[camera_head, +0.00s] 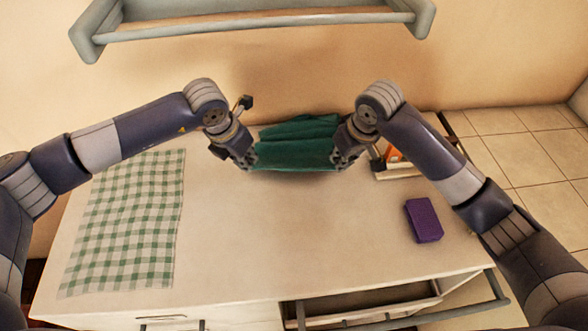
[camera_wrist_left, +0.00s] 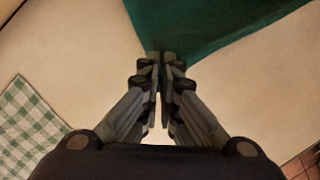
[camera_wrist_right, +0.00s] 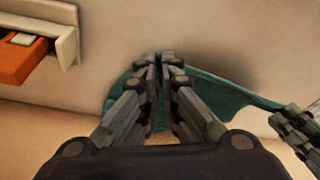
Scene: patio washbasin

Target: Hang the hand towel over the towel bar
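The dark green hand towel (camera_head: 296,152) is stretched between my two grippers over the back of the counter. My left gripper (camera_head: 249,160) is shut on its left end. In the left wrist view the closed fingertips (camera_wrist_left: 161,57) meet at the towel's edge (camera_wrist_left: 215,30). My right gripper (camera_head: 338,160) is shut on the right end, with green cloth (camera_wrist_right: 225,97) on both sides of its fingers. A grey bar (camera_head: 408,317) runs along the counter's front, partly cut off by the picture edge; I cannot tell for certain that it is the towel bar.
A green-checked cloth (camera_head: 130,220) lies flat on the counter's left. A purple sponge-like block (camera_head: 424,221) lies at right. A grey-framed shelf (camera_head: 250,20) hangs above. The counter's middle (camera_head: 270,235) is clear.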

